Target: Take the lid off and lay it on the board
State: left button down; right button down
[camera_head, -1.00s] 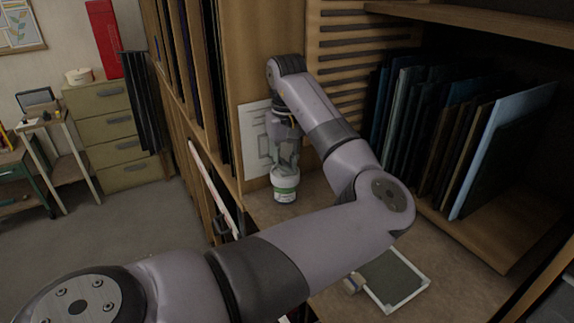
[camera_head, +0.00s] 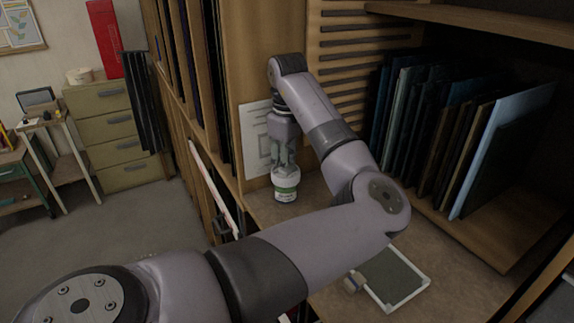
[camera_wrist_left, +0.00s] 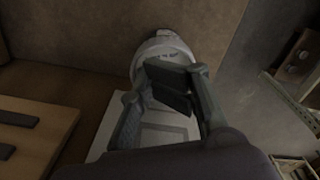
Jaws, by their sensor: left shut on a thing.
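A white jar (camera_head: 285,195) with a green label stands upright on the counter against the wooden back wall. Its white lid (camera_head: 286,178) is at the top, and the jar also shows partly behind the fingers in the left wrist view (camera_wrist_left: 160,46). My left gripper (camera_head: 286,169) points down over the jar and is shut on the lid. I see no clear gap between lid and jar. A dark board with a pale frame (camera_head: 397,276) lies flat on the counter, nearer to me and to the right. My right gripper is out of view.
Dark panels (camera_head: 440,130) stand upright in the shelf at right. A sheet of paper (camera_head: 254,140) hangs behind the jar. The counter between jar and board is partly hidden by my left arm.

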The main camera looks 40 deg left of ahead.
pick_arm(q)
jog(key=shift+d+f, duration=0.1)
jog(key=shift+f, duration=0.45)
jog(key=n, duration=0.5)
jog(key=shift+n, duration=0.3)
jog(key=n, duration=0.4)
jog(key=shift+a+r+n, duration=0.1)
jog(key=shift+a+n, duration=0.1)
jog(key=shift+n, duration=1)
jog(key=shift+w+a, duration=0.1)
jog(key=shift+r, duration=0.2)
